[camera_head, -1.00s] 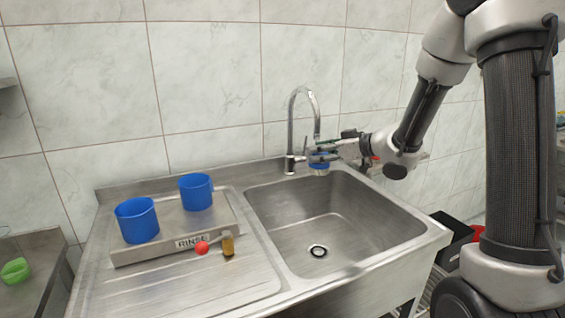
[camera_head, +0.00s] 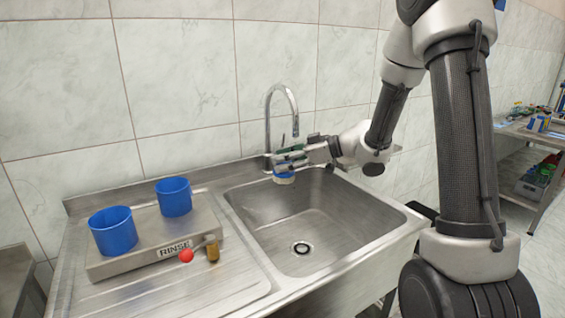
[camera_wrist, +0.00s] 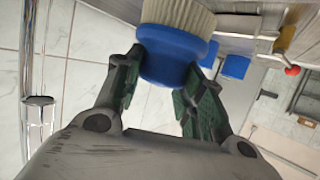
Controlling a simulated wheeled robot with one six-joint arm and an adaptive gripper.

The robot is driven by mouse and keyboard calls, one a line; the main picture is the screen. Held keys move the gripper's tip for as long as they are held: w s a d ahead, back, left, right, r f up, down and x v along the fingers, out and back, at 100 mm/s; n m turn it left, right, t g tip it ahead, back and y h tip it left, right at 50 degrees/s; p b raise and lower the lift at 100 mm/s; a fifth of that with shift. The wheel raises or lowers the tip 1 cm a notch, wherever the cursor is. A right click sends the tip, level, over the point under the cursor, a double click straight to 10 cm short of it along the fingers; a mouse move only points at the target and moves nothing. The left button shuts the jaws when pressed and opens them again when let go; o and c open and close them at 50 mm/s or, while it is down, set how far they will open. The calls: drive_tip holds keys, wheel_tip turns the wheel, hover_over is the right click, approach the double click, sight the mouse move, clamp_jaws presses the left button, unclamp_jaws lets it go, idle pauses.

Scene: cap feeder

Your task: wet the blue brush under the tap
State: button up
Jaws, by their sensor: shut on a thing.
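My gripper (camera_head: 288,160) is shut on the blue brush (camera_head: 284,176), over the back left part of the sink (camera_head: 330,245). The brush hangs with its pale bristles down, below the end of the tap (camera_head: 268,115) spout and a little to its left in the picture. In the wrist view the fingers of my gripper (camera_wrist: 165,78) clamp the blue body of the brush (camera_wrist: 172,55), and its bristles look dry and whitish. The chrome tap also shows at the left of the wrist view (camera_wrist: 38,102). I see no clear water stream.
Two blue cups, one in front (camera_head: 113,232) and one behind (camera_head: 174,197), stand on a metal RINSE stand (camera_head: 130,265) left of the sink. A lever with a red knob (camera_head: 186,256) is at its front. The sink bowl is clear. A cluttered bench (camera_head: 535,135) stands far right.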

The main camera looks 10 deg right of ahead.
drive_tip(key=w+d+f, duration=0.1)
drive_tip(key=w+d, duration=0.2)
drive_tip(key=w, duration=0.4)
drive_tip(key=shift+w+d+f, duration=0.15)
drive_tip(key=shift+w+f, duration=0.2)
drive_tip(key=shift+s, duration=0.1)
idle(0.3)
drive_tip(key=shift+s+a, duration=0.55)
drive_tip(key=shift+s, duration=0.65)
drive_tip(key=shift+s+a, duration=0.5)
drive_tip(key=shift+s, duration=0.7)
drive_tip(key=shift+s+a, duration=0.55)
drive_tip(key=shift+s, duration=0.65)
drive_tip(key=s+a+r, duration=0.2)
drive_tip(key=s+r, duration=0.2)
drive_tip(key=shift+s, duration=0.3)
